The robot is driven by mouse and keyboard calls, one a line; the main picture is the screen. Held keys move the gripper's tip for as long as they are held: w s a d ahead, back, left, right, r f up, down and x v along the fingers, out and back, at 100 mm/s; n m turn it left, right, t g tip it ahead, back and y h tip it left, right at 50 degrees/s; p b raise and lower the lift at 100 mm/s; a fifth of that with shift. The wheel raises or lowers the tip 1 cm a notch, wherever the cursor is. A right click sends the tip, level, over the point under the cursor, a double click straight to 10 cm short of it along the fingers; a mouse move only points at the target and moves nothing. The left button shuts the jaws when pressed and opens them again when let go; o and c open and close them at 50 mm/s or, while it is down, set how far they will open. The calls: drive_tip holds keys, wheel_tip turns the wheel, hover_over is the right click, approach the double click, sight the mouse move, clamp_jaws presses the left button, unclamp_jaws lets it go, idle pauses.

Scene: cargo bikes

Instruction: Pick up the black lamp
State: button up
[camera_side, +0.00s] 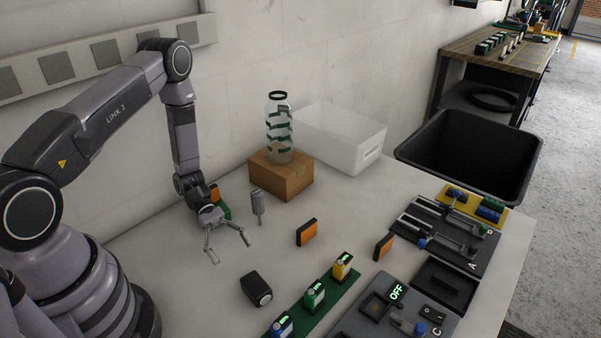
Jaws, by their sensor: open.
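The black lamp (254,286) is a small dark block with a pale round face at its lower right side. It lies on the white table near the front left, apart from the items around it. My gripper (229,251) is open and empty, with its two fingers spread and pointing down. It is above and behind the lamp in the side view, a little to its left, and does not touch it. The lamp is fully in view.
Orange-faced black blocks (306,232) stand right of my gripper. A grey tool (257,205) stands behind it. A cardboard box (292,181) bears a bottle (279,136). A green strip (318,306) with coloured units lies right of the lamp. A white bin (345,146) stands behind.

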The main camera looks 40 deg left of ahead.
sight(253, 280)
drive_tip(key=x, duration=0.9)
drive_tip(key=shift+d+r, duration=0.15)
drive_tip(key=shift+r, duration=0.05)
drive_tip(key=c, duration=1.3)
drive_tip(key=shift+o, duration=0.2)
drive_tip(key=shift+r, duration=0.15)
